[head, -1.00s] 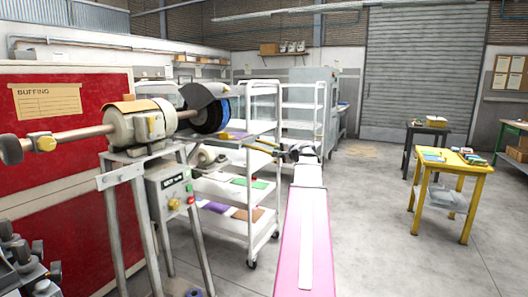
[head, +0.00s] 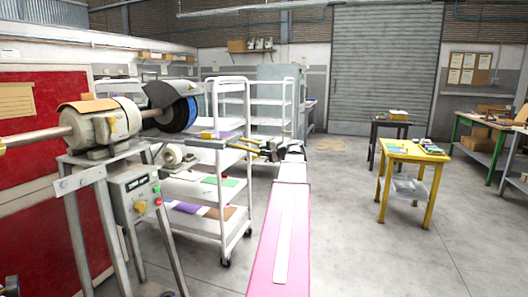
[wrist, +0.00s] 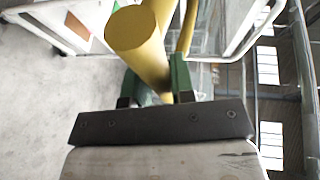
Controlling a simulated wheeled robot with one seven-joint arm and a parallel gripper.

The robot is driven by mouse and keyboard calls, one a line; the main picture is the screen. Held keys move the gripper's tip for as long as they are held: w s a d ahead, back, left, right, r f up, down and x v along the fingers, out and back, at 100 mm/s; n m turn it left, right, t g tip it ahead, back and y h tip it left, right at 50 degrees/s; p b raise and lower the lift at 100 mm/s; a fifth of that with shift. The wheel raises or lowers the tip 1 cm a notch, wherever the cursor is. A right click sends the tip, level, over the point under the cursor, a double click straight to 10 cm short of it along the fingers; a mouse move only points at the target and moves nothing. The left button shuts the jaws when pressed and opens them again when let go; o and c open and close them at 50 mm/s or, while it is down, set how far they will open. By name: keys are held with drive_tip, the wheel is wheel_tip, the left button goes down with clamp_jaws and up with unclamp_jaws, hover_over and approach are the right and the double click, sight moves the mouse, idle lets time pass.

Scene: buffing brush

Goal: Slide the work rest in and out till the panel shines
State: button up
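The buffing machine's motor (head: 105,125) stands at left in the head view, with a dark blue-edged buffing wheel (head: 182,113) under a grey hood. The work rest, a bar with yellow parts (head: 228,146), sticks out to the right below the wheel. My gripper (head: 268,151) is at the bar's right end. In the wrist view its green fingers (wrist: 155,85) sit on either side of a yellow handle (wrist: 136,30) and appear closed on it. The exact contact is partly hidden. Whether the rest touches the wheel cannot be told.
A white shelf cart (head: 240,200) stands right beside the machine, behind the bar. A control box (head: 135,195) hangs on the machine's stand. A yellow table (head: 415,155) with small items is at right. The floor (head: 350,230) between is clear.

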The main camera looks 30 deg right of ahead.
drive_tip(key=o, duration=0.4)
drive_tip(key=v, duration=1)
drive_tip(key=shift+s, duration=0.4)
